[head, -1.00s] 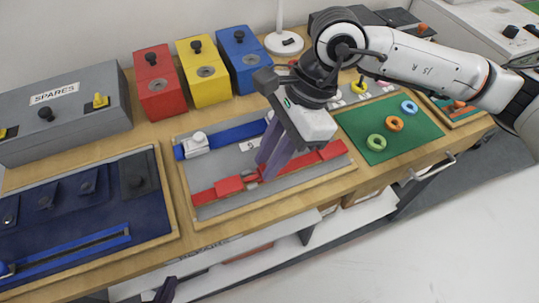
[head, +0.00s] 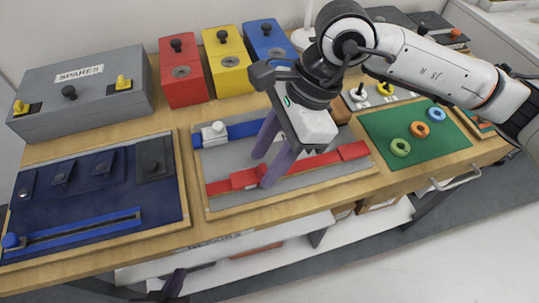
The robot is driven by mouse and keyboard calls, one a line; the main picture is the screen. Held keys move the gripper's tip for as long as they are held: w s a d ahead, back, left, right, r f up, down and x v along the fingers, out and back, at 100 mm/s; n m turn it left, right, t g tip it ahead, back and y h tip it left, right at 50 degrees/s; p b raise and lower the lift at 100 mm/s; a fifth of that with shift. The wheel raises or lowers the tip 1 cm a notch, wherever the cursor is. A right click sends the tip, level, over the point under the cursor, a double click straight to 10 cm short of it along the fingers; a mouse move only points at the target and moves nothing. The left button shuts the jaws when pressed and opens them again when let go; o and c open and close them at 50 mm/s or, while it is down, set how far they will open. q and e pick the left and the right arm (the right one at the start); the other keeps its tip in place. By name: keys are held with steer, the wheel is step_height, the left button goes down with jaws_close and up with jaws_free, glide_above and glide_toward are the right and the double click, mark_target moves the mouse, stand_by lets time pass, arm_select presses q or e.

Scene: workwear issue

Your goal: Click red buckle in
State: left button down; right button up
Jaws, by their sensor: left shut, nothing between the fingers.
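The red strap (head: 322,160) lies across the grey board, with a red buckle piece (head: 243,179) on its left part. My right gripper (head: 263,170) is over the strap beside this buckle piece, with its purple fingers spread apart and nothing seen between them. The front finger hides where the buckle halves meet, so I cannot tell whether they are joined. My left gripper (head: 173,286) is low at the bottom edge, in front of the bench, shut and empty.
The blue strap (head: 244,129) with a white buckle lies behind the red one. A navy panel (head: 90,205) is on the left, and a green mat (head: 455,140) with rings on the right. Red, yellow and blue boxes and the grey spares box (head: 85,98) line the back.

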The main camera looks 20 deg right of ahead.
steer(key=shift+d, duration=0.1)
steer(key=v, duration=1)
steer(key=shift+b, duration=0.45)
steer(key=shift+r, duration=0.1)
